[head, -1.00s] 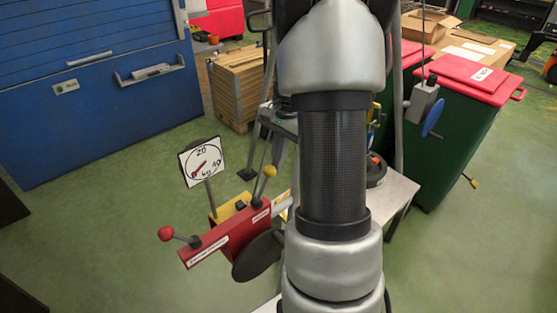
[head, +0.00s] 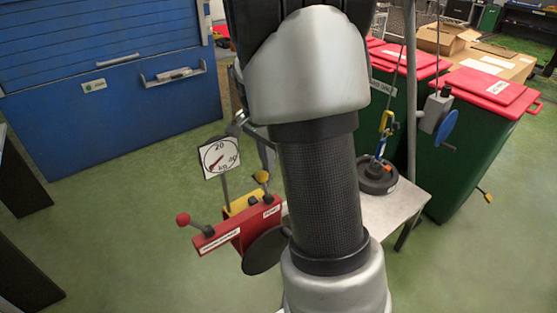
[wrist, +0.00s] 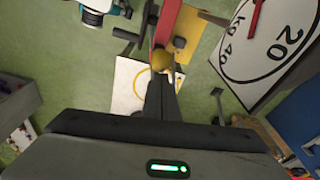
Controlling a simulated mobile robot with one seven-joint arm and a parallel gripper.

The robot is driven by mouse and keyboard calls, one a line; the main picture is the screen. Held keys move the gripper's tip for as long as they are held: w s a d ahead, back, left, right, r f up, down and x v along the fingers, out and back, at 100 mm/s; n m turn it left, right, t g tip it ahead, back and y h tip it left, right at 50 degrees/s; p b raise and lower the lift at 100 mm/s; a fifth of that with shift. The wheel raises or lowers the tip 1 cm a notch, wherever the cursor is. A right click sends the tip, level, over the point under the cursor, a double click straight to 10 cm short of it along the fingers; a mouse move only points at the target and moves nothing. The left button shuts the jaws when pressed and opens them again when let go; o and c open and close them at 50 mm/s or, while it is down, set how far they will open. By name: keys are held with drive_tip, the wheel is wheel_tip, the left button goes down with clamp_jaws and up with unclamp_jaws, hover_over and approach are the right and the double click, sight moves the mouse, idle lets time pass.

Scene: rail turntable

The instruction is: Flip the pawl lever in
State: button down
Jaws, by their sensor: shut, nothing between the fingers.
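The pawl lever has a yellow knob (head: 262,177) on a short rod, standing on the red mechanism (head: 225,232) beside the label "PAWL". In the wrist view the yellow knob (wrist: 162,60) is right at the tips of my gripper (wrist: 160,82). The fingers are shut with nothing between them. I cannot tell whether they touch the knob. The lever's rod is mostly hidden in the wrist view. In the head view my arm covers the middle and my fingers cannot be made out.
A dial gauge (head: 220,157) stands close behind the mechanism; it is also at right in the wrist view (wrist: 265,45). A red-knobbed lever (head: 183,219) sticks out left. A black disc (head: 264,250) is below. A pale table (head: 398,205) is at right. Green floor is open at left.

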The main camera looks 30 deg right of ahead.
sight(259, 172)
drive_tip(key=shift+s+a+f, duration=0.1)
drive_tip(key=shift+s+a, duration=0.05)
drive_tip(key=shift+a, duration=0.65)
drive_tip(key=shift+s+a, duration=0.1)
drive_tip(key=shift+a, duration=0.65)
drive_tip(key=shift+s+a+f, duration=0.1)
drive_tip(key=shift+a+f, duration=0.1)
drive_tip(key=shift+a, duration=0.35)
drive_tip(key=shift+s+a+f, duration=0.1)
drive_tip(key=shift+a, duration=0.1)
drive_tip(key=d+r+p, duration=0.1)
drive_tip(key=w+d+r, duration=0.1)
drive_tip(key=d, duration=0.1)
drive_tip(key=shift+r+p, duration=0.35)
drive_tip(key=shift+w+a+r, duration=0.15)
drive_tip(key=shift+w+r, duration=0.05)
drive_tip(key=shift+r, duration=0.15)
drive_tip(key=s+a+r, duration=0.1)
drive_tip(key=a+r, duration=0.4)
drive_tip(key=a, duration=0.1)
drive_tip(key=shift+s+a, duration=0.25)
drive_tip(key=shift+s, duration=0.1)
drive_tip(key=shift+r, duration=0.1)
